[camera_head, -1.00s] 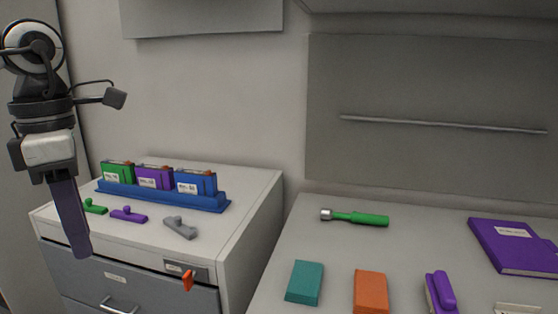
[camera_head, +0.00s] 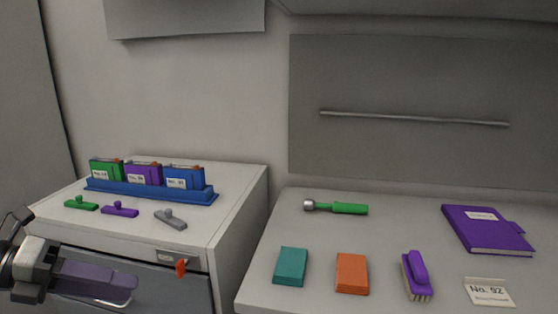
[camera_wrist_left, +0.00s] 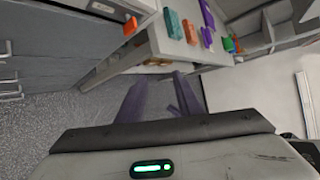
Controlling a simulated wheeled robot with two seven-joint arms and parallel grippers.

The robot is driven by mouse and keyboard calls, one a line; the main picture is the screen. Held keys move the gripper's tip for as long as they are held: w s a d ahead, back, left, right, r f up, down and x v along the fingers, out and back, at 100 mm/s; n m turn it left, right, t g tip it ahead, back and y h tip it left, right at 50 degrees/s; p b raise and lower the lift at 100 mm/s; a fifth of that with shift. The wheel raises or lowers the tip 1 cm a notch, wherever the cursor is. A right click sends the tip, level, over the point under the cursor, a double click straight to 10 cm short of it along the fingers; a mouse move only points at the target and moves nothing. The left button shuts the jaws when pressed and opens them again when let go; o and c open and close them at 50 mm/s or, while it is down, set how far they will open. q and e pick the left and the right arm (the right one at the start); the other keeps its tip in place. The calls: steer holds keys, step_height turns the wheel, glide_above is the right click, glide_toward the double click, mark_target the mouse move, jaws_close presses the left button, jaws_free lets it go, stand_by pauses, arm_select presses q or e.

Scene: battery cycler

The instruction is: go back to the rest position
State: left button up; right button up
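My left gripper (camera_head: 132,284) is low in the left corner of the head view, in front of the grey cabinet's drawer front. Its purple fingers point to the right. In the left wrist view the two fingers (camera_wrist_left: 161,82) stand apart with nothing between them, so it is open and empty. The grey floor and a table edge show beyond the fingers. My right gripper is in neither view.
The cabinet (camera_head: 236,205) carries a blue rack (camera_head: 150,190) with three labelled batteries and three small clips. An orange key-like piece (camera_head: 181,267) sticks out of its front. The table (camera_head: 410,225) holds a green-handled tool (camera_head: 340,208), blocks, a brush and a purple book.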

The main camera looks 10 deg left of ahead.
arm_select(q)
steer(key=s+f+n+t+y, duration=0.2)
steer(key=f+n+t+y, duration=0.2)
steer(key=f+n, duration=0.8)
steer(key=s+f+n+t+y, duration=0.3)
steer(key=f+n+t, duration=0.1)
steer(key=f+n, duration=0.75)
steer(key=s+d+f+n+g+y, duration=0.1)
steer(key=s+d+f+n+g, duration=0.4)
steer(key=s+d+f+n, duration=0.4)
steer(key=s+d+f, duration=0.2)
steer(key=d+f, duration=0.2)
steer(key=d, duration=0.3)
steer(key=shift+s+f, duration=0.4)
steer(key=shift+a+n, duration=0.15)
steer(key=shift+n, duration=0.2)
